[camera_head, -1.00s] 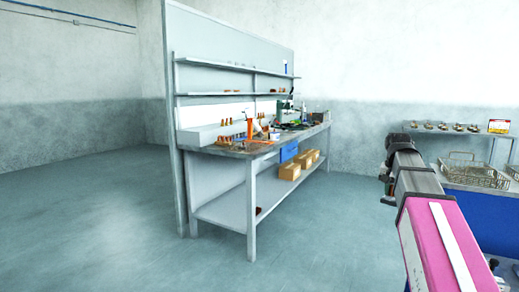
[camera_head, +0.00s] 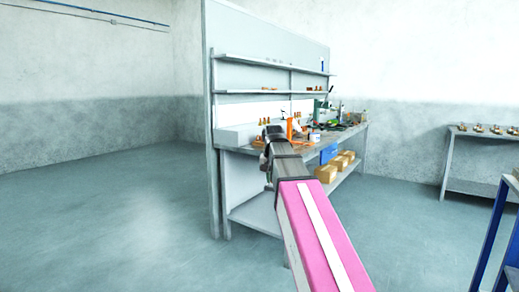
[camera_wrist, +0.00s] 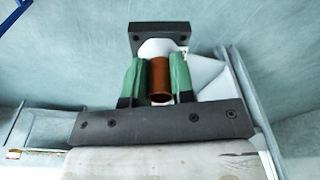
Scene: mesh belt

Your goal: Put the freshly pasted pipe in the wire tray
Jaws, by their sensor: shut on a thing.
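In the wrist view, my gripper (camera_wrist: 160,82) is shut on a short brown, copper-coloured pipe (camera_wrist: 160,75). The pipe stands between the two green finger pads, and its open end shows. I cannot make out paste on it. In the head view, my arm reaches forward in front of the workbench (camera_head: 262,211); the fingers and the held pipe cannot be made out there. The wire tray is not clearly in view now.
The workbench holds an orange item (camera_head: 290,128), small brass fittings and tools, with cardboard boxes (camera_head: 326,173) on its lower shelf. A grey table (camera_head: 480,135) with fittings stands at the back right. A blue frame (camera_head: 491,235) is at the right edge. Floor at left is clear.

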